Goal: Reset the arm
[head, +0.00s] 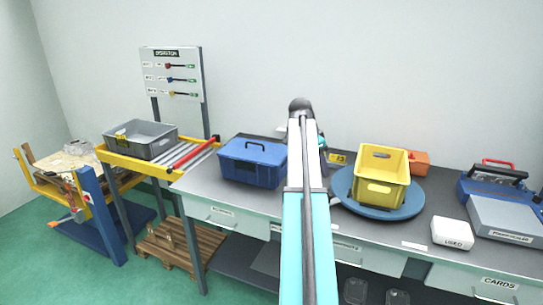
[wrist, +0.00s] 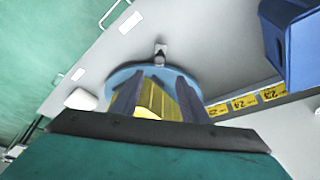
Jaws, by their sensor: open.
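My arm runs up the middle of the head view and hides part of the bench behind it. My gripper (wrist: 158,90) shows in the wrist view with two dark fingers spread apart. It is open, with nothing held between the fingers. Beyond the fingers are the yellow crate (wrist: 150,101) and the blue round turntable (wrist: 116,77). In the head view the yellow crate (head: 380,190) stands on the turntable (head: 415,203), to the right of my arm. I cannot tell the gripper's exact height above the crate.
A blue toolbox (head: 252,163) stands left of my arm on the grey bench (head: 225,199). A white box (head: 452,234), a grey case (head: 505,222) and an orange box (head: 419,162) are right. A grey bin (head: 152,140) sits on the roller stand. Numbered yellow labels (wrist: 245,103) line the bench.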

